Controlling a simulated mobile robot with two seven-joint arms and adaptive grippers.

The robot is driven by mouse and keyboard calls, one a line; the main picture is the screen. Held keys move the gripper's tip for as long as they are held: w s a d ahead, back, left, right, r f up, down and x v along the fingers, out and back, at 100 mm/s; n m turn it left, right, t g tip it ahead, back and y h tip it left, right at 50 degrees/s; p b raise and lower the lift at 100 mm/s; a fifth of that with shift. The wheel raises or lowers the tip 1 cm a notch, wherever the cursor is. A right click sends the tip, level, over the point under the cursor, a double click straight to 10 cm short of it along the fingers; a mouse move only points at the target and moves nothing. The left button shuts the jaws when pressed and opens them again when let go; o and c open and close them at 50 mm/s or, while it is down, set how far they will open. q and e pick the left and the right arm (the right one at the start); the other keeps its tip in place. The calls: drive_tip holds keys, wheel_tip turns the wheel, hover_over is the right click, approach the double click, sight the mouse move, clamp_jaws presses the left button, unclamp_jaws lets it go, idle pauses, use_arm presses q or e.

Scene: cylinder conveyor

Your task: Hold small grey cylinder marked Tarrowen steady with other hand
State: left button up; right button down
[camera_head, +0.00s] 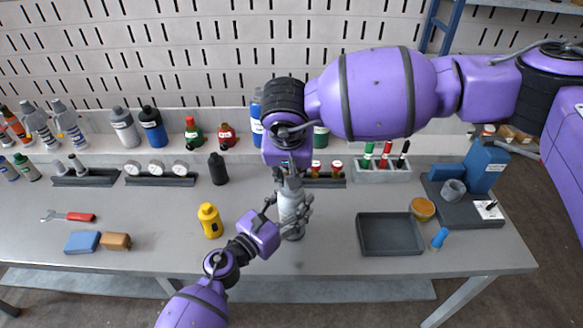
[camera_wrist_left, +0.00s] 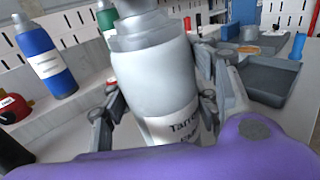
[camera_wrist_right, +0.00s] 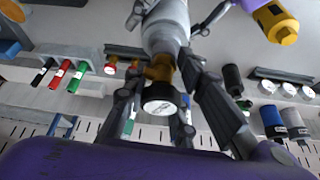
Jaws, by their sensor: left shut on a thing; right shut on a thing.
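The small grey cylinder marked Tarrowen (camera_head: 291,200) stands upright on the workbench; its partly visible label shows in the left wrist view (camera_wrist_left: 165,85). My left gripper (camera_head: 292,210) is shut around the cylinder's body, with a finger on each side. My right gripper (camera_head: 289,174) is above the cylinder's top, pointing down. In the right wrist view, it is shut on a brass fitting (camera_wrist_right: 160,70) with a round white, black-rimmed face, in line with the cylinder's neck (camera_wrist_right: 165,30). Whether the fitting is seated on the neck is hard to tell.
A yellow bottle (camera_head: 210,221) stands left of the cylinder, with a black one (camera_head: 218,169) behind. An empty dark tray (camera_head: 365,249) lies to the right. A dial rack (camera_head: 160,180) and a marker holder (camera_head: 382,174) stand at the back. Free bench lies between cylinder and tray.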

drive_tip(key=n, duration=0.2)
drive_tip(key=n+y, duration=0.1)
drive_tip(key=n, duration=0.1)
drive_tip(key=shift+d+y, duration=0.15)
drive_tip(key=shift+y, duration=0.15)
drive_tip(key=shift+n, duration=0.6)
drive_tip(key=n+g+y, duration=0.1)
drive_tip(key=n+y, duration=0.1)
drive_tip(key=n, duration=0.2)
drive_tip(key=shift+n, duration=0.4)
drive_tip(key=c, duration=1.5)
unclamp_jaws()
drive_tip(key=shift+c, duration=0.2)
